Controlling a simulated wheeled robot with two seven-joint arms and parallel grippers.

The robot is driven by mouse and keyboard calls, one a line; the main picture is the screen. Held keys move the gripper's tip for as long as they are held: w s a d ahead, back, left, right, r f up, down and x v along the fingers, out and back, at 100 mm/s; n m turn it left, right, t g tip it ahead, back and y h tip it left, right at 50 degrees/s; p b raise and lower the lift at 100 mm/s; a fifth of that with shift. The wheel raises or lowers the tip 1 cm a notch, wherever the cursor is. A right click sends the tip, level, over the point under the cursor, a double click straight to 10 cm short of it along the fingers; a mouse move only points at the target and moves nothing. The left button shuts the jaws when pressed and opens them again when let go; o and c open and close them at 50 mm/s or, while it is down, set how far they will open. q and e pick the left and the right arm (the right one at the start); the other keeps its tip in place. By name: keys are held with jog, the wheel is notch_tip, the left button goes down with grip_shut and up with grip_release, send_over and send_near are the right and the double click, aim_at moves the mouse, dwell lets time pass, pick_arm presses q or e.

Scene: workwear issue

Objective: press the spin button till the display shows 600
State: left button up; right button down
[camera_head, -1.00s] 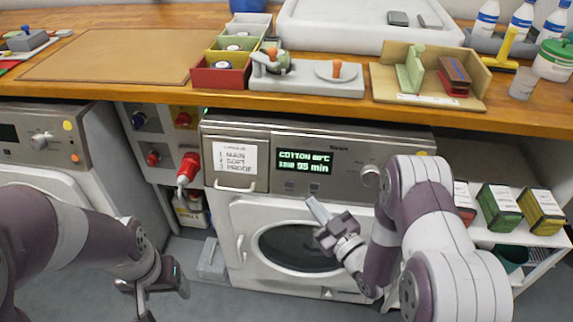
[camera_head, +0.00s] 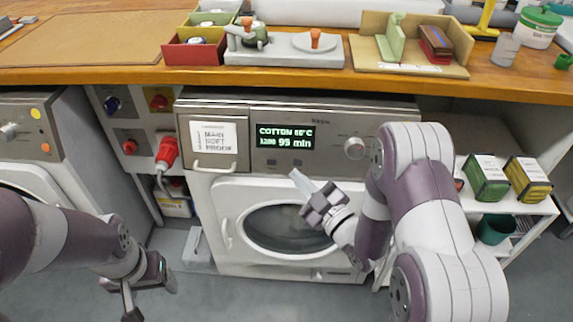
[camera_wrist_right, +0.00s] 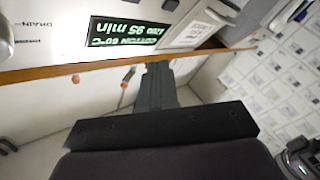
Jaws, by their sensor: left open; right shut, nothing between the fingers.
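The washing machine's display (camera_head: 285,137) is lit green and reads COTTON 60°C, 1200, 95 min. It also shows upside down in the right wrist view (camera_wrist_right: 130,32). Two small dark buttons (camera_head: 271,163) (camera_head: 298,163) sit just below it; their labels are too small to read, so I cannot tell which is spin. My right gripper (camera_head: 298,176) is shut and empty, its tips just below the buttons in front of the panel; I cannot tell whether it touches. Its fingers show in the wrist view (camera_wrist_right: 155,85). My left gripper (camera_head: 150,296) is open and empty, low at left.
A round dial (camera_head: 355,148) is right of the display, a drawer with a paper label (camera_head: 213,135) left of it. The porthole door (camera_head: 285,228) is below. The wooden counter (camera_head: 120,75) overhangs above. A red plug (camera_head: 167,152) hangs on the left; boxes (camera_head: 487,178) stand on the right.

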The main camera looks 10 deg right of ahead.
aim_at(298, 163)
pick_arm(q)
jog(key=shift+f+b, duration=0.3)
jog(key=shift+f, duration=0.55)
pick_arm(e)
jog(key=s+n, duration=0.1)
jog(key=n, duration=0.4)
jog(key=s+n+g, duration=0.1)
jog(key=n, duration=0.4)
jog(key=s+a+n, duration=0.1)
jog(key=n, duration=0.4)
jog(key=shift+s+f+g, duration=0.15)
jog(key=shift+f+g, duration=0.15)
jog(key=shift+f, duration=0.05)
pick_arm(q)
jog(key=shift+f+b, duration=1.2)
pick_arm(e)
jog(key=w+d+f, duration=0.2)
jog(key=w, duration=0.6)
jog(key=shift+d+f, duration=0.15)
jog(key=shift+f, duration=0.2)
pick_arm(q)
jog(key=shift+f, duration=0.15)
pick_arm(e)
jog(key=shift+w, duration=0.1)
